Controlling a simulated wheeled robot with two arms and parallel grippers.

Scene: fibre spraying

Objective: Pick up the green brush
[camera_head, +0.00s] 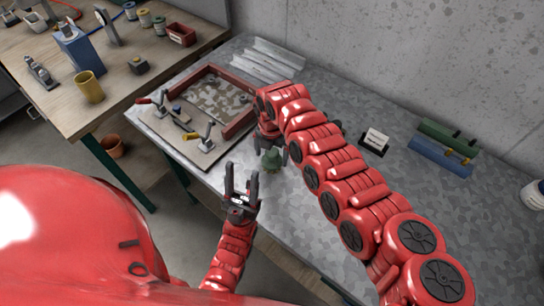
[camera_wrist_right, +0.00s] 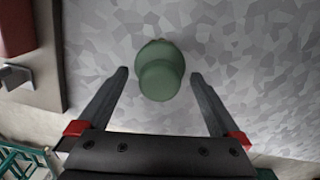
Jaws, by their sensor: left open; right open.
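A small rounded green object (camera_head: 271,161) stands on the grey speckled table under my right gripper (camera_head: 273,148). In the right wrist view the green object (camera_wrist_right: 160,75) lies between the two fingertips, with gaps on both sides. That gripper is open and nothing is clamped. Whether this object is the brush is unclear. A long green block (camera_head: 436,141) with dark upright parts lies at the far right, beside a blue block (camera_head: 435,158) with a yellow piece.
A red-edged tray (camera_head: 240,121) and a board with several clamps (camera_head: 185,135) lie left of the right gripper. A small white sign on a black base (camera_head: 375,140) stands right of my arm. A wooden bench (camera_head: 115,80) with tools adjoins at left.

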